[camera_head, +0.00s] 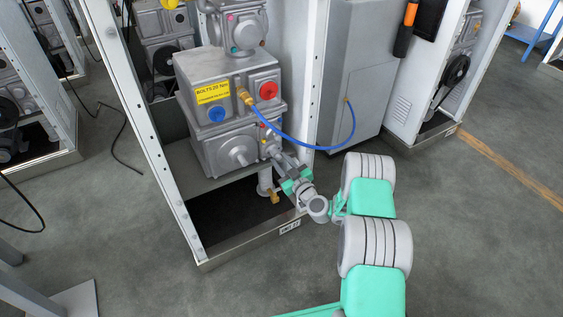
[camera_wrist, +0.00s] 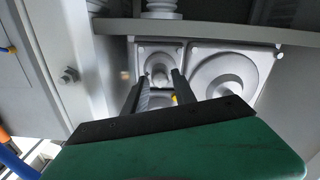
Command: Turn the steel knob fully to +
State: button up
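A grey pump housing (camera_head: 222,148) stands inside the open cabinet in the head view. In the wrist view a small round steel knob (camera_wrist: 160,72) sits on a square plate, left of a larger round boss (camera_wrist: 222,80). My gripper (camera_head: 279,160) reaches the right side of the lower housing in the head view and hides the knob there. In the wrist view my gripper (camera_wrist: 158,86) is open, with one finger on each side of the knob's outline. I cannot tell whether the fingers touch it. The + mark is not readable.
A blue hose (camera_head: 310,147) loops from a brass fitting above my gripper to the neighbouring cabinet. A red cap (camera_head: 268,90) and a blue cap (camera_head: 217,114) are on the upper housing.

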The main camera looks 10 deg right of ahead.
grip_shut()
dwell(0.5)
